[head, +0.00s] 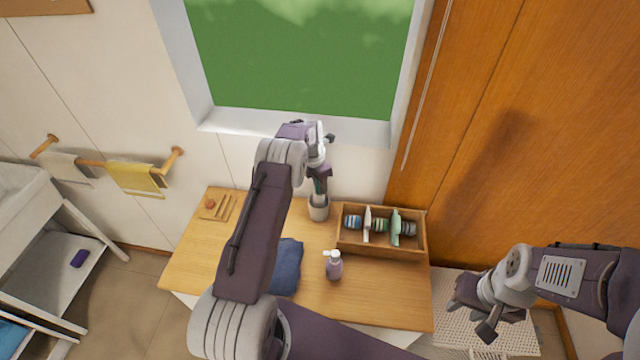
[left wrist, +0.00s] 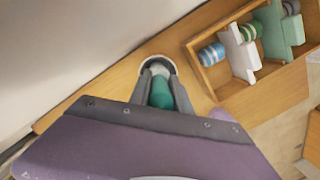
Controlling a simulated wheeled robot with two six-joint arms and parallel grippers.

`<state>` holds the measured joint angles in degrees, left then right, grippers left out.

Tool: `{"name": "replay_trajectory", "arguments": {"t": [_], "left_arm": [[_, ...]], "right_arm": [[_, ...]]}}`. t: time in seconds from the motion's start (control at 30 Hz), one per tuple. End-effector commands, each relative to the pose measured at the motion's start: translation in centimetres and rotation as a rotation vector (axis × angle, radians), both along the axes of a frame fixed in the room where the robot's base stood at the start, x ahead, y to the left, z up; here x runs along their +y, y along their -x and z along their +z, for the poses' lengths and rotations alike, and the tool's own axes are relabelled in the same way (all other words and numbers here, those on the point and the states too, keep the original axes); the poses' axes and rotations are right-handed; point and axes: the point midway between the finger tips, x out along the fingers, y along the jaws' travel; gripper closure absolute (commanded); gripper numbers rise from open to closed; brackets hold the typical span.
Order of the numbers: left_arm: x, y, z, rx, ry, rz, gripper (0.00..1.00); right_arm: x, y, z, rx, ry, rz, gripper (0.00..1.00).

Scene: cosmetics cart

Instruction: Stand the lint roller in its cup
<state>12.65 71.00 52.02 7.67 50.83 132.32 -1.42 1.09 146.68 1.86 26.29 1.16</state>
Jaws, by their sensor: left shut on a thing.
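The lint roller (left wrist: 160,92) has a teal part and a paler end. My left gripper (left wrist: 161,98) is shut on it, with one finger on each side. In the head view the gripper (head: 319,172) is above the cup and the roller (head: 317,187) points down, close to upright. The pale grey cup (head: 318,211) stands on the table near the wall. In the left wrist view the roller's far end lies within the cup's rim (left wrist: 172,66); how deep it sits is hidden. My right gripper (head: 474,312) is open and empty, right of the table.
A wooden divided box (head: 380,251) with several small items stands right of the cup. The wall and window sill (head: 300,128) are close behind.

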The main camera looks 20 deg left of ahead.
Motion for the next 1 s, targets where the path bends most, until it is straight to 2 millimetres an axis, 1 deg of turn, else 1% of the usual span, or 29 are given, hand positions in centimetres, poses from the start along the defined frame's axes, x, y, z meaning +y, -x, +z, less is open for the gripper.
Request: {"name": "replay_trajectory", "arguments": {"t": [0.1, 0.13, 0.2, 0.47, 0.57, 0.67, 0.8, 0.9, 1.0], "left_arm": [[0.0, 0.0, 0.1, 0.000, 0.000, 0.000, 1.00], [0.0, 0.0, 0.1, 0.000, 0.000, 0.000, 0.68], [0.0, 0.0, 0.1, 0.000, 0.000, 0.000, 0.51], [0.0, 0.0, 0.0, 0.000, 0.000, 0.000, 0.51], [0.1, 0.0, 0.4, -0.001, 0.000, 0.000, 0.51], [0.2, 0.2, 2.0, -0.005, -0.001, 0.001, 0.51], [0.5, 0.6, 5.2, -0.005, -0.001, 0.001, 0.51], [0.6, 0.9, 7.1, -0.004, -0.001, 0.000, 0.51], [0.7, 1.1, 8.4, -0.003, -0.001, 0.000, 0.51]], "right_arm": [[0.0, 0.0, 0.1, 0.000, 0.000, 0.000, 0.64], [0.0, 0.0, 0.1, 0.000, 0.000, 0.000, 0.64], [0.0, 0.0, 0.1, 0.000, 0.000, 0.000, 0.64], [0.0, 0.0, 0.0, 0.000, 0.000, 0.000, 0.64], [0.0, 0.0, -0.3, 0.000, 0.000, 0.000, 0.64], [0.0, 0.0, -1.3, 0.000, 0.000, 0.000, 0.64], [0.0, 0.0, -2.6, 0.000, 0.000, 0.000, 0.64], [0.0, 0.0, -3.1, 0.000, 0.000, 0.000, 0.64], [0.0, 0.0, -3.3, 0.000, 0.000, 0.000, 0.64]]}}
